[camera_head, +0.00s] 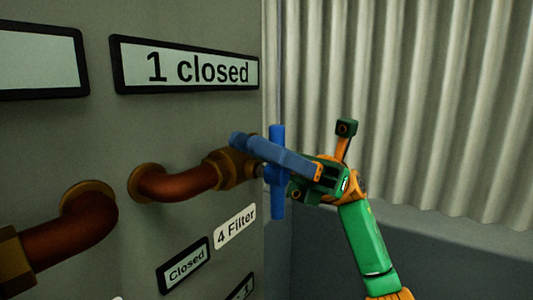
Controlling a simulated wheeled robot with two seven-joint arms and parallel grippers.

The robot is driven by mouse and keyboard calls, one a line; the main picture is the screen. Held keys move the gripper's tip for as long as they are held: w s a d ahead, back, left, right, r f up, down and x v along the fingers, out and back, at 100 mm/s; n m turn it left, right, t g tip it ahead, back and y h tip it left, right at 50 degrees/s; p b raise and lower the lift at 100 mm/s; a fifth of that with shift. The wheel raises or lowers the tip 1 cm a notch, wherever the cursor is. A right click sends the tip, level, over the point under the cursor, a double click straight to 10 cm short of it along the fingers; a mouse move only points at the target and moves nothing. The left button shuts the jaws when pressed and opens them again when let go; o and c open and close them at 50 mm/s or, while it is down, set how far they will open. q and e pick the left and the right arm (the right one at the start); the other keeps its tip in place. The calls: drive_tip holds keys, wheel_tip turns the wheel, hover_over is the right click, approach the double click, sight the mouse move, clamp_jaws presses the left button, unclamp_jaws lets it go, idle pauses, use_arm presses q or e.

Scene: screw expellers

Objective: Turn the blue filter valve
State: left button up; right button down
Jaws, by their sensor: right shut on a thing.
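The blue filter valve (277,198) is a cross-shaped blue handle at the end of a brass fitting on a copper pipe. One bar of it stands upright and the other slants down to the right. My right gripper (318,172), green and orange, comes in from the lower right and is shut on the right end of the slanting bar. Its fingertips are partly hidden by the handle and the gripper body. My left gripper is not in view.
The copper pipe (178,184) comes out of a grey panel (195,130). A second copper pipe (75,235) is at lower left. Signs read "1 closed" (187,68), "4 Filter" (235,226) and "Closed" (185,264). A corrugated wall (430,100) stands behind at right.

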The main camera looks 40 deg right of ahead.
drive_tip(key=shift+r, duration=0.15)
drive_tip(key=c, duration=1.1)
unclamp_jaws()
drive_tip(key=shift+c, duration=0.2)
drive_tip(key=shift+o, duration=0.3)
drive_tip(key=shift+a, duration=0.4)
drive_tip(key=b+v, duration=0.2)
drive_tip(key=v, duration=0.5)
drive_tip(key=s+d+b, duration=0.3)
drive_tip(key=s+b, duration=0.1)
drive_tip(key=s, duration=0.3)
drive_tip(key=shift+s+b, duration=0.25)
drive_tip(key=shift+b, duration=0.1)
